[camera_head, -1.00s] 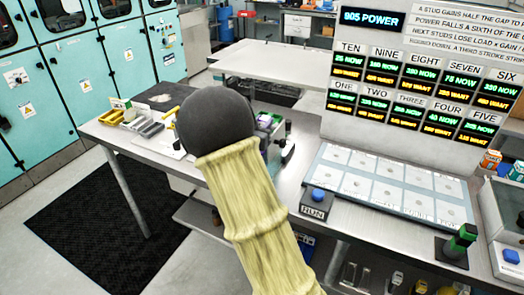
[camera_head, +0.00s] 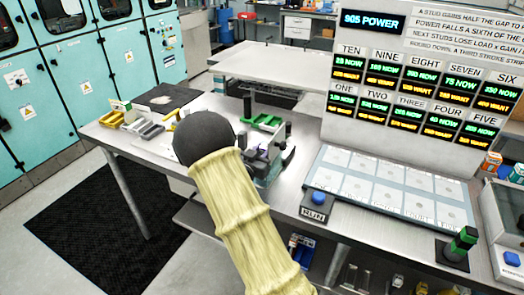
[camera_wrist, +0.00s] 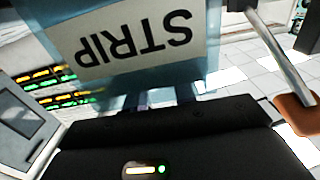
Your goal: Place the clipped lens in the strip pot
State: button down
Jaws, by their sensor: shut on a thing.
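The strip pot (camera_wrist: 70,65) shows close up in the wrist view as a pale blue, see-through wall. Its white label reads STRIP upside down. My gripper (camera_wrist: 165,95) is right at the pot's edge, with two dark fingers partly showing against it. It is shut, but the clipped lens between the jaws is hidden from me. In the head view my gripper (camera_head: 268,160) is over the middle of the bench, beyond my dark arm joint. I cannot tell the pot or the lens apart there.
Small trays (camera_head: 140,126) lie at the bench's left end. A black RUN box (camera_head: 316,210) and a slanted stud panel (camera_head: 388,190) stand to the right. The wrist view shows a metal rod (camera_wrist: 278,48) at right.

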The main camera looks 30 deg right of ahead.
jog(key=shift+f, duration=0.1)
jog(key=c, duration=1.4)
grip_release()
jog(key=shift+s+r, duration=0.1)
jog(key=shift+r, duration=0.1)
jog(key=b+v, duration=0.2)
jog(key=v, duration=1)
jog(key=shift+f, duration=0.1)
